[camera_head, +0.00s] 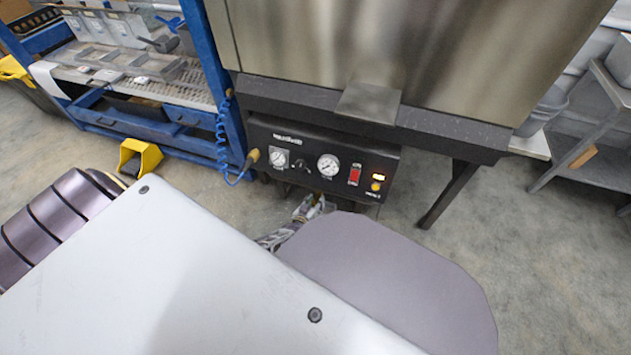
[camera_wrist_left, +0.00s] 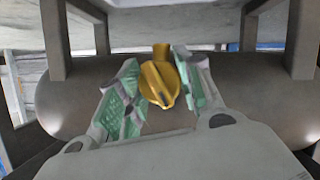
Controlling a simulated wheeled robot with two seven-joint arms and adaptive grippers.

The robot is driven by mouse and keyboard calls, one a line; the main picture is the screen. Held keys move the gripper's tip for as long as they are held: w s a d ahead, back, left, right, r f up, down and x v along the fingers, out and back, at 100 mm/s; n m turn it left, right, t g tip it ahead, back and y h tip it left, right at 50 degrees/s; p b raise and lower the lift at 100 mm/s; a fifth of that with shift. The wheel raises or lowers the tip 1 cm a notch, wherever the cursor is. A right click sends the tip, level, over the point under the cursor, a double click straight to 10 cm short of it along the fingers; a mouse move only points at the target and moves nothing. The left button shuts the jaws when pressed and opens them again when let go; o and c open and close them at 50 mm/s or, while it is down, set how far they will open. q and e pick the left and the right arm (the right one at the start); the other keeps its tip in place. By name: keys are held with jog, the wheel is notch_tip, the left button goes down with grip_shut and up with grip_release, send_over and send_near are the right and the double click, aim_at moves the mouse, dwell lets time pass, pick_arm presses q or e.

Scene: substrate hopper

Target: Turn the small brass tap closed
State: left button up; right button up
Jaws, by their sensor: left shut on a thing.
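The small brass tap (camera_wrist_left: 159,84) shows in the left wrist view, in front of a rounded grey tank (camera_wrist_left: 255,90). My left gripper (camera_wrist_left: 157,70) has its two green-padded fingers on either side of the tap and is shut on it. In the head view my left gripper (camera_head: 312,207) is only partly seen, low in front of the control panel, behind my own arm. The tap cannot be made out in the head view. My right gripper is not in view.
A steel hopper (camera_head: 420,60) stands above a black control panel (camera_head: 325,155) with gauges and a red switch. A blue frame (camera_head: 205,65) with a coiled blue hose (camera_head: 222,130) is at left. A grey metal table (camera_head: 590,135) is at right. Open floor (camera_head: 540,260) lies at lower right.

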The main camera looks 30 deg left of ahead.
pick_arm(q)
jog(key=shift+d+m+y+p, duration=0.1)
jog(key=shift+m+y+p, duration=0.55)
jog(key=shift+m, duration=0.25)
jog(key=shift+m+g+y, duration=0.25)
jog(key=shift+m+g, duration=0.05)
jog(key=shift+m, duration=0.2)
jog(key=shift+m+y, duration=0.3)
jog(key=shift+m, duration=0.1)
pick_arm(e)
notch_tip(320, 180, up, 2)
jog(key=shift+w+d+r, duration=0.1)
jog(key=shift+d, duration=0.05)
pick_arm(q)
jog(key=shift+f, duration=0.1)
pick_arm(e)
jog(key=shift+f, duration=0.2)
pick_arm(q)
jog(key=o, duration=1)
jog(key=shift+o, duration=0.2)
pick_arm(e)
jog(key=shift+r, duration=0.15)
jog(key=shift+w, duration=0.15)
